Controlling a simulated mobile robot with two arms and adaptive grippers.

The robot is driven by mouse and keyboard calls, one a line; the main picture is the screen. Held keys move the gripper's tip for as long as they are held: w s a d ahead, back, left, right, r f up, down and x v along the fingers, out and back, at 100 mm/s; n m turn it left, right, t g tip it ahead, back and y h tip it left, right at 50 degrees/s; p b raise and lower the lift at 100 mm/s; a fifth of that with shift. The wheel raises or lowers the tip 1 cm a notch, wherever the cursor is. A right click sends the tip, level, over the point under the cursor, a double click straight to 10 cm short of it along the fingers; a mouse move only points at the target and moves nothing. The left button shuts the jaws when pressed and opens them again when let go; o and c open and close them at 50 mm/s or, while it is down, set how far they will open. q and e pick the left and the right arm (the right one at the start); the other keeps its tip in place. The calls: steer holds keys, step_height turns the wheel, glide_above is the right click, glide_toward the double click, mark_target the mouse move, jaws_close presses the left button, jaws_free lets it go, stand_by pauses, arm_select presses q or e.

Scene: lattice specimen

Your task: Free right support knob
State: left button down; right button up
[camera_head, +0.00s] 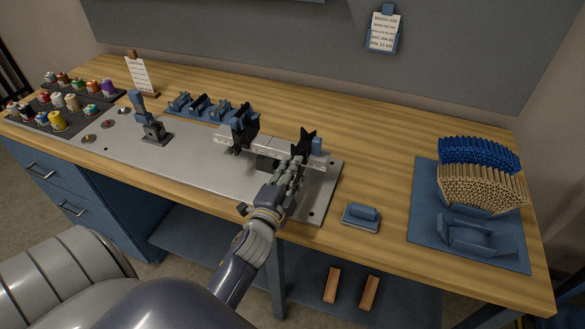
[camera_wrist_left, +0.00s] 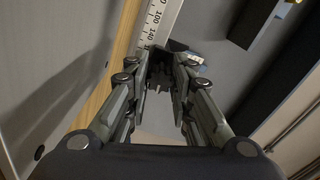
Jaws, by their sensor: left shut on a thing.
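A metal fixture plate (camera_head: 200,160) lies on the bench and carries a pale graduated rail (camera_head: 272,147). A black support (camera_head: 240,127) stands on the rail toward the left, and a second dark support with a pointed top (camera_head: 304,142) stands toward the right. My left gripper (camera_head: 296,168) reaches in from the front and is shut at the right support. In the left wrist view its fingers (camera_wrist_left: 165,85) close around a small dark part, which I take to be the right support knob. The fingers mostly hide the knob. The rail's scale (camera_wrist_left: 158,20) shows beyond them. My right gripper is out of view.
A blue-grey block on a pad (camera_head: 362,215) lies right of the plate. A blue tray (camera_head: 425,220) with many tubes is farther right. A lever device (camera_head: 153,128), a blue rack (camera_head: 200,106) and thread spools (camera_head: 57,121) stand to the left. Wood between plate and tray is mostly clear.

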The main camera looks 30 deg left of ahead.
arm_select(q)
steer(key=n+p, duration=0.1)
steer(key=n, duration=0.2)
steer(key=shift+n, duration=0.4)
steer(key=n+p, duration=0.2)
steer(key=n, duration=0.2)
steer(key=shift+n, duration=0.3)
steer(key=n+p, duration=0.1)
steer(key=n, duration=0.3)
steer(key=shift+p, duration=0.3)
steer(key=shift+f+n+p, duration=0.15)
steer(key=shift+n+p, duration=0.45)
steer(key=shift+n, duration=1.5)
steer(key=shift+d, duration=0.1)
steer(key=c, duration=1.4)
jaws_free()
steer(key=shift+o, duration=0.2)
steer(key=shift+s, duration=0.15)
steer(key=v, duration=1.1)
steer(key=shift+s, duration=0.35)
steer(key=shift+d, duration=0.15)
